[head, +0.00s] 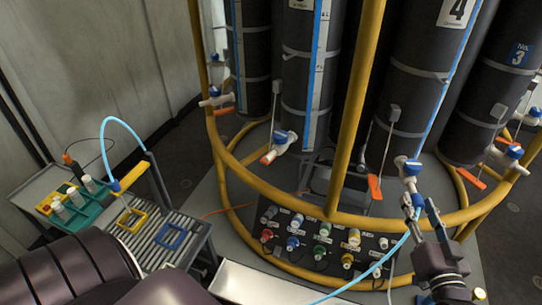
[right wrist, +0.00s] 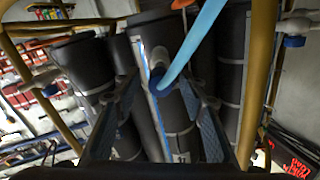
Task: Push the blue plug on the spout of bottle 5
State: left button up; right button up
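A light blue hose (head: 374,266) rises to my right gripper (head: 423,207) in the head view. In the right wrist view the hose (right wrist: 200,38) ends in a dark blue plug (right wrist: 164,86) close to a pale spout (right wrist: 158,56). The gripper fingers (right wrist: 162,95) stand apart on either side of the plug; it is open. In the head view the fingertips are just under the blue and white valve (head: 409,168) in front of the black bottle marked 4 (head: 433,55). No number 5 is legible. I cannot tell how far the plug sits on the spout. My left gripper is out of view.
A yellow round rail (head: 345,217) circles the bottles, with an upright post (head: 356,100). A panel of coloured fittings (head: 318,243) is below. Another valve (head: 280,146) sticks out at left. A roller table (head: 170,222) with a green rack (head: 78,210) stands at far left.

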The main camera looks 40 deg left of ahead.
aim_at(419, 208)
dwell(0.7)
grip_shut()
dwell(0.3)
jog(key=shift+s, duration=0.1)
jog(key=shift+p+v, duration=1.4)
jog(key=shift+v, duration=1.35)
jog(key=shift+s+d, duration=0.15)
